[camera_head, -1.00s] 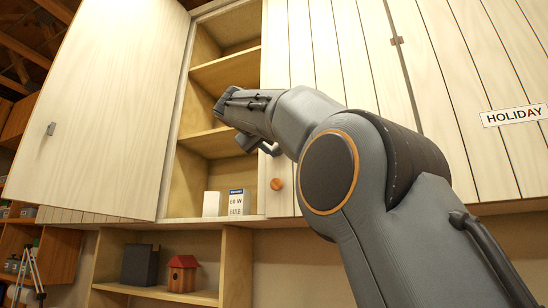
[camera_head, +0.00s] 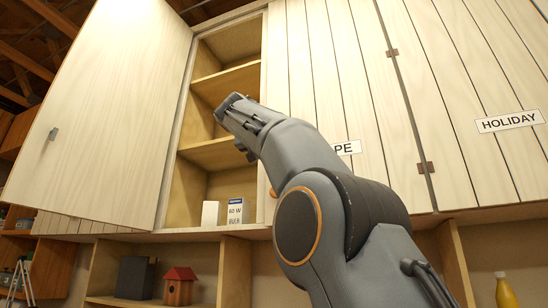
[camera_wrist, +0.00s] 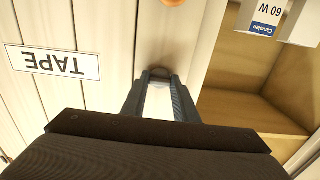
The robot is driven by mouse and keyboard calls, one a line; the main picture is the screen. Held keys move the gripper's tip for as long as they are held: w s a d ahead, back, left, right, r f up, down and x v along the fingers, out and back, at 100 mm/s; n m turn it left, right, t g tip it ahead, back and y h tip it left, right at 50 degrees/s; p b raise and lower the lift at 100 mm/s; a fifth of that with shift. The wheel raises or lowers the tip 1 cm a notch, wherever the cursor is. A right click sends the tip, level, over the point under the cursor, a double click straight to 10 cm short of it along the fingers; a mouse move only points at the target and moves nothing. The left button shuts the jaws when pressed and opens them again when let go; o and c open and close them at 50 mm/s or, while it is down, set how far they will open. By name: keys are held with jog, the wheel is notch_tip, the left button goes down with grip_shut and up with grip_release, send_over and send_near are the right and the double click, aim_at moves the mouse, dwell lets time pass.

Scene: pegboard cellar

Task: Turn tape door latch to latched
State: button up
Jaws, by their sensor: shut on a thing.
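The tape door (camera_head: 300,60) is a pale planked cupboard door, closed. Its TAPE label (camera_wrist: 52,62) shows upside down in the wrist view, and its last letters show beside my arm in the head view. In the head view the fingers are hidden behind my arm. The knob's turn angle cannot be made out.
Left of the tape door is an open cupboard (camera_head: 208,150) holding a 60 W bulb box (camera_head: 235,210) and a white box (camera_head: 210,213). Its door (camera_head: 115,90) stands open. The HOLIDAY door (camera_head: 470,100) is right. Below are shelves with a birdhouse (camera_head: 179,286) and a yellow bottle (camera_head: 505,290).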

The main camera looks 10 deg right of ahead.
dwell(0.4)
jog(key=o, duration=1)
jog(key=shift+b+v, duration=1.4)
jog(key=shift+v, duration=2.55)
jog(key=shift+w, duration=0.1)
